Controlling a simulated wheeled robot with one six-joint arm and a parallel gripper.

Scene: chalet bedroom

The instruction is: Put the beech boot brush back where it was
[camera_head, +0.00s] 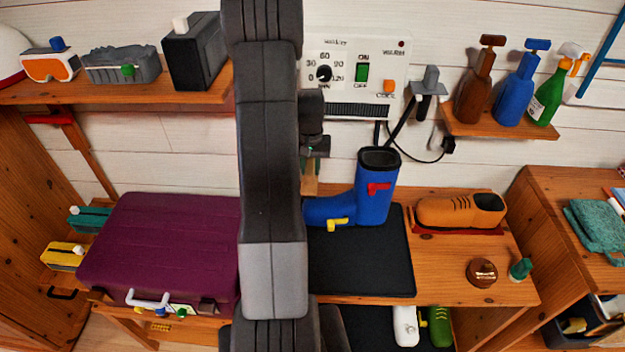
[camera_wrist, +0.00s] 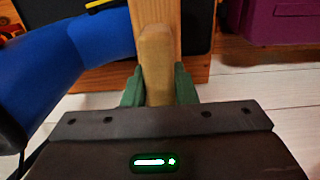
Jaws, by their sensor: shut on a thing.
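The beech boot brush shows in the wrist view as a pale wooden handle (camera_wrist: 155,65) with a rounded end. My gripper (camera_wrist: 159,88) is shut on it, one green finger pad on each side. In the head view a short piece of the brush (camera_head: 310,183) shows below my gripper (camera_head: 315,152), just left of the blue boot. My arm hides part of that area, and the bristles are not visible. The blue boot (camera_head: 377,190) stands on a black mat (camera_head: 375,265) and also shows close by in the wrist view (camera_wrist: 100,38).
A brown shoe (camera_head: 445,211), a round brown tin (camera_head: 482,272) and a small green-capped bottle (camera_head: 521,268) stand right of the mat. A purple suitcase (camera_head: 165,250) is at left. A control panel (camera_head: 356,72) and a bottle shelf (camera_head: 498,122) are on the wall.

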